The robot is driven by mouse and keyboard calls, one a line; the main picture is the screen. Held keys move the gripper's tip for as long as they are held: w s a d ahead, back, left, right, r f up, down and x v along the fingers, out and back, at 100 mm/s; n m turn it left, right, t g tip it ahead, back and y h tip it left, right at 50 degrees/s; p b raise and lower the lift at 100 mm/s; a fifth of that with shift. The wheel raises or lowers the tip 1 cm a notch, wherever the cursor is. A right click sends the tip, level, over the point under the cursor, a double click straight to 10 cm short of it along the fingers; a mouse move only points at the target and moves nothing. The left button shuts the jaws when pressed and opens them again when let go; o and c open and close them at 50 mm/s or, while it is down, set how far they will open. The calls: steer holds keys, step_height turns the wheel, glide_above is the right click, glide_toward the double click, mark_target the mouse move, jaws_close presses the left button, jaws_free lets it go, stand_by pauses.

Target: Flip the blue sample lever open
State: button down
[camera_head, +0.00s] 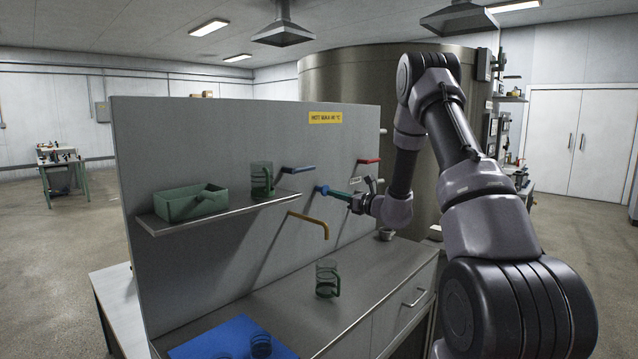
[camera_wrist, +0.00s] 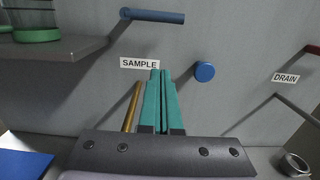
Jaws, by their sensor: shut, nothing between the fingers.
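The blue lever (camera_head: 298,169) sticks out sideways from the grey panel, to the right of the shelf. In the wrist view the blue lever (camera_wrist: 155,16) lies roughly level above the white SAMPLE label (camera_wrist: 140,63). A round blue knob (camera_wrist: 204,72) is right of and below it; it also shows in the head view (camera_head: 320,189). My gripper (camera_wrist: 160,72) has its teal fingers together and empty, pointing at the panel below the lever, beside the label and left of the knob. In the head view my gripper (camera_head: 328,191) is beside the knob; contact is unclear.
A red lever (camera_head: 369,161) with a DRAIN label (camera_wrist: 286,78) is to the right. A yellow spout (camera_head: 310,218) juts out below. The shelf (camera_head: 218,213) holds a green bin (camera_head: 190,204) and mug (camera_head: 262,179). Another mug (camera_head: 327,279) stands on the counter (camera_head: 375,275).

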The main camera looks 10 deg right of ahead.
mark_target(300, 169)
steer(key=w+a+r, duration=0.4)
steer(key=w+a, duration=0.2)
steer(key=w, duration=0.2)
steer(key=shift+w+a+r, duration=0.15)
steer(key=shift+w+r, duration=0.05)
steer(key=shift+r, duration=0.05)
